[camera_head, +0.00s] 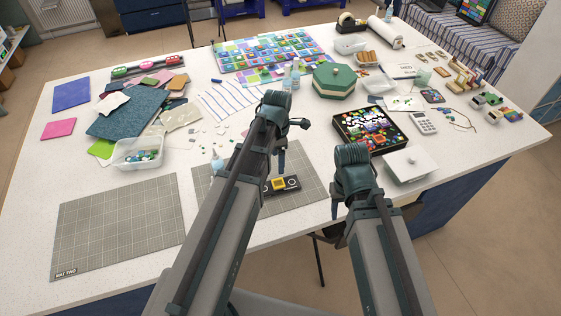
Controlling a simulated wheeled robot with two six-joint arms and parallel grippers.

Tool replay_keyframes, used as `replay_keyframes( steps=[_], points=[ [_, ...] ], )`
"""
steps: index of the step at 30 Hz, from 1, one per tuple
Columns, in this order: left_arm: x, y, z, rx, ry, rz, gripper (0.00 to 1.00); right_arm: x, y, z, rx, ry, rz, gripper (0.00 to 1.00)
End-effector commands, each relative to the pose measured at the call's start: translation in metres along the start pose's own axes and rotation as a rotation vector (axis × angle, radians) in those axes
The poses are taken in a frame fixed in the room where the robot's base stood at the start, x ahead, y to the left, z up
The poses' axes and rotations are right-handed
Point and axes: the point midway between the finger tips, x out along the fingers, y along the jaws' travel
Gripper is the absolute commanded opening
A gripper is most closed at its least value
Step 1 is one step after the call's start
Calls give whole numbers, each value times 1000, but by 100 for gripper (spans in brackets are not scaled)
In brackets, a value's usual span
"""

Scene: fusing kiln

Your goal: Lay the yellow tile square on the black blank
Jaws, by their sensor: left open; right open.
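The black blank (293,188) lies on a grey gridded cutting mat in front of me, with a pale ring mark near each end. The small yellow tile (279,184) shows at the middle of the blank and appears to rest on it. Whether its edges line up exactly with the blank is too small to tell. My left gripper (282,165) points down just above and behind the tile, open and apart from it. My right gripper (336,210) is open and empty, low at the table's front edge, partly hidden by its arm.
A second grey mat (120,225) lies bare at the left. A clear tub of glass bits (138,154) stands behind it. A black tray of coloured pieces (369,130), a white lidded box (410,165) and a green octagonal box (334,82) stand to the right.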

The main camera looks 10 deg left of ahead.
Motion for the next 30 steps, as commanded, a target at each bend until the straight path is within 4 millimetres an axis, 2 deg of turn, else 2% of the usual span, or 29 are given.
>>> replay_keyframes(
  steps=[2,5,15,21,25,30],
  points=[
    [1,-7,2,67,3,0,84,1,0,0,0,0,0,50],
    [1,-25,6,266,12,-2,84,1,0,0,0,0,0,50],
    [0,-108,20,1350,58,-34,84,1,0,0,0,0,0,50],
    [0,-148,21,1937,77,-70,84,1,0,0,0,0,0,50],
    [0,-165,20,2203,84,-93,84,1,0,0,0,0,0,50],
    [-1,-175,20,2382,87,-110,84,1,0,0,0,0,0,50]
  ],
)
